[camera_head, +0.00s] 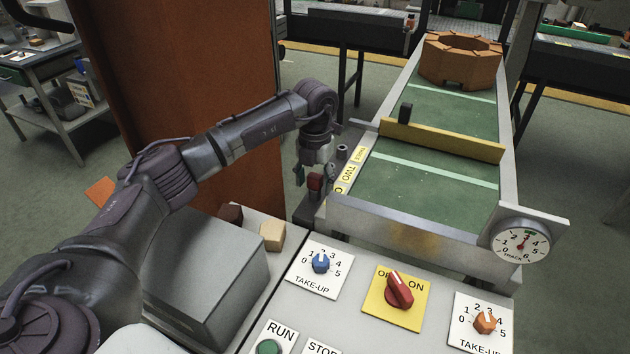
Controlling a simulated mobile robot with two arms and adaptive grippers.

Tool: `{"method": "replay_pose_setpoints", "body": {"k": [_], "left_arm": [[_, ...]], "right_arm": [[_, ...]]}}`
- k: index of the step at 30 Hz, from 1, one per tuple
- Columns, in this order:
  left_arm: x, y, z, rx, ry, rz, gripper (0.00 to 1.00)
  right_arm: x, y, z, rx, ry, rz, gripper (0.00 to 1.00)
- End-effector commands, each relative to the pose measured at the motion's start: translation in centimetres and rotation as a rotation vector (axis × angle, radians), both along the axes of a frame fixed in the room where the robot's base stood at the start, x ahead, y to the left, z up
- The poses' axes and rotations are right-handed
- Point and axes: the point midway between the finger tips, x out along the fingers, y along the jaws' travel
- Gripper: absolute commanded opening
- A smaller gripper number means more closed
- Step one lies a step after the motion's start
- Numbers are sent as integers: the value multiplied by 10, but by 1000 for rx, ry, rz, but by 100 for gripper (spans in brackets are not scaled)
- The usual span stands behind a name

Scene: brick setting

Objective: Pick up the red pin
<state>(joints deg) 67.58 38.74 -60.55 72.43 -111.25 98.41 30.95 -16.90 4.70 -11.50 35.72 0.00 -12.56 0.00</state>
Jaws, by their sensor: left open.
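The red pin (315,182) appears as a small dark-red piece beside the left side rail of the conveyor, low down near its front corner. My left gripper (313,176) points down from the end of my left arm and is open. The red pin shows between its fingers; I cannot tell whether they touch it. The lower part of the pin and what it sits in are dark and hard to make out. My right gripper is out of view.
A conveyor (425,190) with a green belt runs away, crossed by a yellow bar (440,141). A brick ring (460,62) stands at its far end. In front is a control panel with a blue knob (320,262), red switch (399,290) and orange knob (485,321).

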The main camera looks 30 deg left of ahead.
Motion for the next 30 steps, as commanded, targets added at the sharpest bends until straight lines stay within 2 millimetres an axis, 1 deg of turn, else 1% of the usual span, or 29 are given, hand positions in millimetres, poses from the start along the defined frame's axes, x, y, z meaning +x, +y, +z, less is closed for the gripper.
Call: {"method": "replay_pose_setpoints", "body": {"k": [5,6,17,18,26,29,30], "left_arm": [[0,0,0,0,-1,-1,65],[0,0,0,0,-1,-1,61],[0,0,0,-1,-1,-1,1],[0,0,0,-1,-1,-1,0],[1,0,2,-1,-2,-1,0],[1,-1,12,-2,-4,-1,0],[1,0,18,-2,-5,-1,0]], "right_arm": [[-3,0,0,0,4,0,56],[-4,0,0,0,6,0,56],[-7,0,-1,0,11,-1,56],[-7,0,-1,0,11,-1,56],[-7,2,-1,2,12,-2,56],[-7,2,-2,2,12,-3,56],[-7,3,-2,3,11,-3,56]]}}
